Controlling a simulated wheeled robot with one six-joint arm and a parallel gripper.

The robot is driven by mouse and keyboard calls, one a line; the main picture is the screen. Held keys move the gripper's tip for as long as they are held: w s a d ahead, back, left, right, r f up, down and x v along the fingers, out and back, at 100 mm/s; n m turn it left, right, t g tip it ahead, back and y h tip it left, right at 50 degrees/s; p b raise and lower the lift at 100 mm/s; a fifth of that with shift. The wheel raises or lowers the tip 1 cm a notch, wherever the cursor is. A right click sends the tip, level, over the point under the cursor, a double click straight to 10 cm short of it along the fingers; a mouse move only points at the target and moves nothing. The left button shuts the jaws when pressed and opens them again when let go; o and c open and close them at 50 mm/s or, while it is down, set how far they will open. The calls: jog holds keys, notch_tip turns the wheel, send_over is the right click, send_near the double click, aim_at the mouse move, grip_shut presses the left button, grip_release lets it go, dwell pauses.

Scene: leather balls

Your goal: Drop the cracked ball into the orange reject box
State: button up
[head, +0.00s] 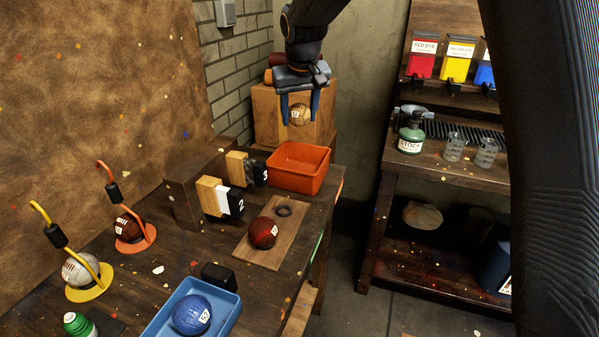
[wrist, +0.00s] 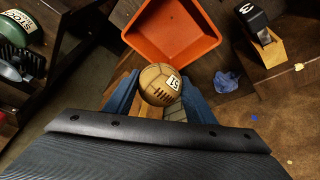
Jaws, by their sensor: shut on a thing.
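My gripper (head: 299,121) has blue fingers and is shut on a tan ball (head: 299,113) with dark stitch-like lines and a white label. The ball is in the air, in front of a wooden box in the head view. In the wrist view the tan ball (wrist: 158,85) sits between the fingers; I cannot tell a crack from stitching. The orange reject box (head: 298,186) stands empty on the far end of the bench. In the head view the ball appears above its back edge. In the wrist view the orange box (wrist: 200,52) lies just beyond the ball, which overlaps its near edge.
Blocks marked 2 (head: 222,197) and 3 (head: 246,168) stand left of the orange box. A red ball (head: 263,233) rests on a wooden board (head: 284,243). A blue ball (head: 191,314) lies in a blue tray (head: 229,314). A shelf (head: 440,169) stands right, across a floor gap.

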send_near(299, 166)
jog(key=shift+s+a+f+p, duration=0.1)
jog(key=shift+s+f+p, duration=0.2)
jog(key=shift+f, duration=0.55)
jog(key=shift+s+a+f+p, duration=0.1)
jog(key=shift+s+f+p, duration=0.2)
jog(key=shift+f, duration=0.55)
jog(key=shift+s+f+p, duration=0.2)
jog(key=shift+f+p, duration=0.1)
jog(key=shift+f, duration=0.55)
jog(key=shift+f, duration=0.2)
jog(key=o, duration=1.1)
jog(key=shift+s+r, duration=0.15)
jog(key=shift+r, duration=0.45)
jog(key=b+v, duration=0.2)
jog(key=v, duration=0.9)
jog(key=shift+r, duration=0.1)
